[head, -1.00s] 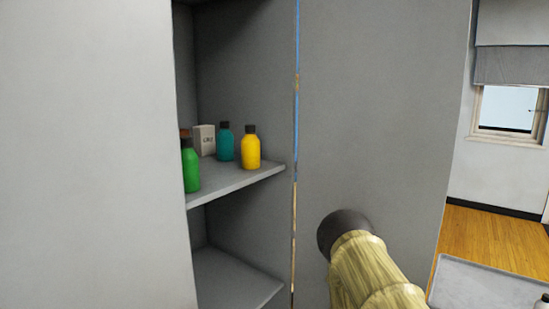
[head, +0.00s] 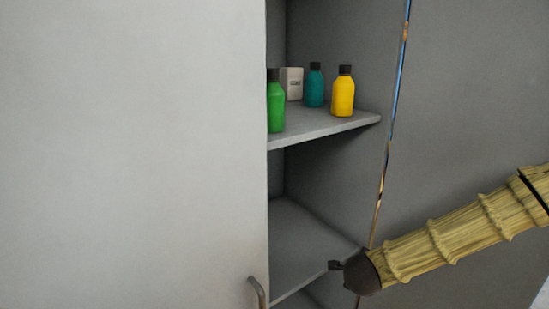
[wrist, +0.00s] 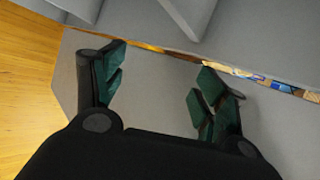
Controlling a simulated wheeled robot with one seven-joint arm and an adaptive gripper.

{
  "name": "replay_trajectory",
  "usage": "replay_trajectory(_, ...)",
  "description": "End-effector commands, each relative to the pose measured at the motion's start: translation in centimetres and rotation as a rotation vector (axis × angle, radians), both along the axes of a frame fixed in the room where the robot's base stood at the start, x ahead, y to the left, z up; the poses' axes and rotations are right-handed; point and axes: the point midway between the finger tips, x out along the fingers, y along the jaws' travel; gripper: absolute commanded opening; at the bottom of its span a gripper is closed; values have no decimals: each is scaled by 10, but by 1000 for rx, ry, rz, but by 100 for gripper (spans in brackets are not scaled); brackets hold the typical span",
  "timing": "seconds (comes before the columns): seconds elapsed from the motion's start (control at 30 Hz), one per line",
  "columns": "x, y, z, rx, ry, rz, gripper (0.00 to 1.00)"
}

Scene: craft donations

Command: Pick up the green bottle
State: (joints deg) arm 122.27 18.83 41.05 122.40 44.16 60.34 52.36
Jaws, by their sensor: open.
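The green bottle (head: 276,104) with a dark cap stands upright on the upper shelf of a grey cabinet. Its left side is hidden behind the cabinet's closed left door. In the head view my arm comes in from the right, with its dark end low in front of the cabinet opening, below and to the right of the bottle. In the wrist view my gripper (wrist: 158,92) is open and empty, its green-padded fingers apart, with grey cabinet surfaces ahead. The bottle does not show in the wrist view.
A yellow bottle (head: 343,93), a teal bottle (head: 314,87) and a white box (head: 292,83) share the upper shelf (head: 325,125). The lower shelf (head: 305,245) looks empty. The left door (head: 140,150) with its handle (head: 259,292) covers the left side; an open door (head: 460,110) stands at right.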

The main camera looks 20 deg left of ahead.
Motion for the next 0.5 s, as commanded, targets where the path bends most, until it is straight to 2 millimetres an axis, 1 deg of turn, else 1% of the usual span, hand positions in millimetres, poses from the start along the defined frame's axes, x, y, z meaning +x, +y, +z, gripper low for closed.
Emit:
replay_trajectory(0.03, 22, 7, 46, 113, -53, -118, 72)
replay_trajectory(0.07, 31, 10, 74, 181, -78, -187, 72)
replay_trajectory(0.1, 41, 13, 110, 274, -105, -277, 72)
replay_trajectory(0.17, 50, 17, 160, 404, -139, -395, 72)
replay_trajectory(0.2, 52, 18, 189, 483, -152, -462, 72)
replay_trajectory(0.27, 54, 19, 229, 587, -170, -547, 72)
replay_trajectory(0.3, 53, 19, 252, 649, -178, -595, 72)
replay_trajectory(0.4, 49, 19, 301, 779, -187, -692, 72)
replay_trajectory(0.5, 42, 18, 339, 882, -190, -764, 72)
